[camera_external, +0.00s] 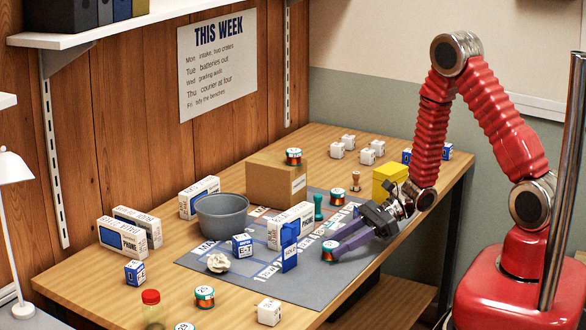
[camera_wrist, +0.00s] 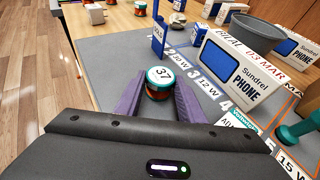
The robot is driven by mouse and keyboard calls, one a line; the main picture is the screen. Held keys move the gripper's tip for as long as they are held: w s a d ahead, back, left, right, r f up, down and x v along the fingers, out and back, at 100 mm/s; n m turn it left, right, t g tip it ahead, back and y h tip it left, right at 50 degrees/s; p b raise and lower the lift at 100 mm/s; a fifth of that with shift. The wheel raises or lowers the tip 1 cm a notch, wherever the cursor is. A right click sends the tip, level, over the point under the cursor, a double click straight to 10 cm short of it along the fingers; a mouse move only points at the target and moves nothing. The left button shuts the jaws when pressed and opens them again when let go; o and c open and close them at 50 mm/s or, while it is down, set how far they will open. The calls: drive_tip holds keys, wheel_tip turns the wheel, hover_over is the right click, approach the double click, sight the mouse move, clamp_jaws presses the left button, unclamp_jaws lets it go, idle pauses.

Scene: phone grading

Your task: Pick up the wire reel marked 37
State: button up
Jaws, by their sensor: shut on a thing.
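The wire reel marked 37 (camera_wrist: 159,77) has a teal rim, a white top with the number and copper-coloured wire. In the wrist view it stands upright between the purple fingers of my gripper (camera_wrist: 158,92), near their tips. In the outside view the reel (camera_external: 329,252) is at the front right part of the grey mat (camera_external: 300,291), and my gripper (camera_external: 335,247) reaches it from the right. The gripper is shut on this reel. It seems to be at mat level; I cannot tell whether it touches the mat.
A blue stand (camera_external: 289,252) and a white phone box (camera_external: 290,226) are close behind the reel. A grey bowl (camera_external: 222,215), a crumpled paper (camera_external: 218,263) and a green stamp (camera_external: 318,207) stand nearby. Another reel (camera_external: 204,296) is at the front left. The mat's front right is clear.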

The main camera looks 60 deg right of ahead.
drive_tip(key=shift+r, duration=0.1)
drive_tip(key=shift+r, duration=4.95)
